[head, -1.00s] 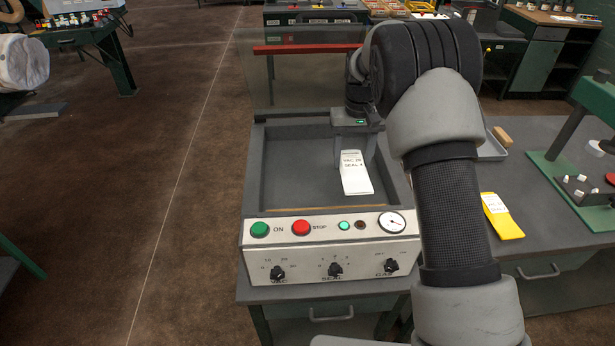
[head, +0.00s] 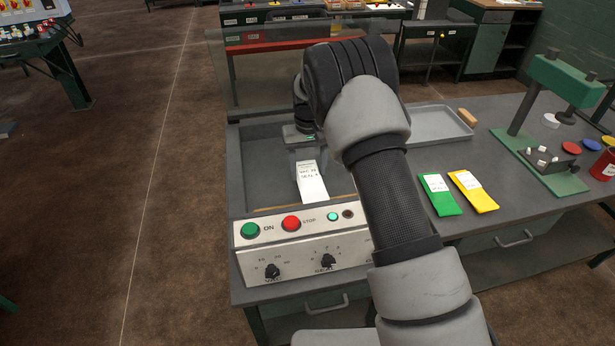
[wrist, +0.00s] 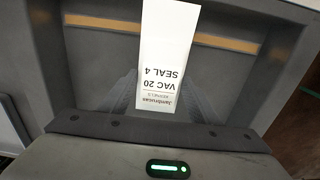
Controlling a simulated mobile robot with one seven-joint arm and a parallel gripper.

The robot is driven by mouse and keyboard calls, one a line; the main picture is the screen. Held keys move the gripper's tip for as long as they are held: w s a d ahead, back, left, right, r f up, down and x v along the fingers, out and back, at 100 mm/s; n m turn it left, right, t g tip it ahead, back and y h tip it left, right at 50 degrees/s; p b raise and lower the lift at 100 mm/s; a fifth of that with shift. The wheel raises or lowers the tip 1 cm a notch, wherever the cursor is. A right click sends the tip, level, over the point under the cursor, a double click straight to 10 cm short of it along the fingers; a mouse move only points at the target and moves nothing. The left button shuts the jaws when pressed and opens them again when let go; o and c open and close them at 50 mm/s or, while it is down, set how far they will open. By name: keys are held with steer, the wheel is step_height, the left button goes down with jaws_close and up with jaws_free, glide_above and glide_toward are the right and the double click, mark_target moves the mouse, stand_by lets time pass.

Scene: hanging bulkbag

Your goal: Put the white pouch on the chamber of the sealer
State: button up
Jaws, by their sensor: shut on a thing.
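The white pouch (head: 312,186) hangs from my gripper (head: 304,160) over the open chamber of the sealer (head: 262,165). In the wrist view the pouch (wrist: 165,45) carries a printed label reading VAC 20, SEAL 4, and my gripper (wrist: 158,98) is shut on its near end. The pouch's free end points toward the tan seal bar (wrist: 100,22) at the chamber's front. I cannot tell whether the pouch touches the chamber floor. The sealer's front panel (head: 290,255) has a green ON button, a red STOP button, a lit green lamp and knobs. My arm hides the panel's right part.
A green pouch (head: 439,195) and a yellow pouch (head: 473,191) lie on the bench right of my arm. Behind them are a grey tray (head: 435,124) and a green press (head: 562,95). The sealer's clear lid with a red bar (head: 260,45) stands raised at the back.

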mark_target(308, 172)
steer(key=shift+f, duration=1.7)
steer(key=shift+f, duration=0.2)
steer(key=o, duration=1.1)
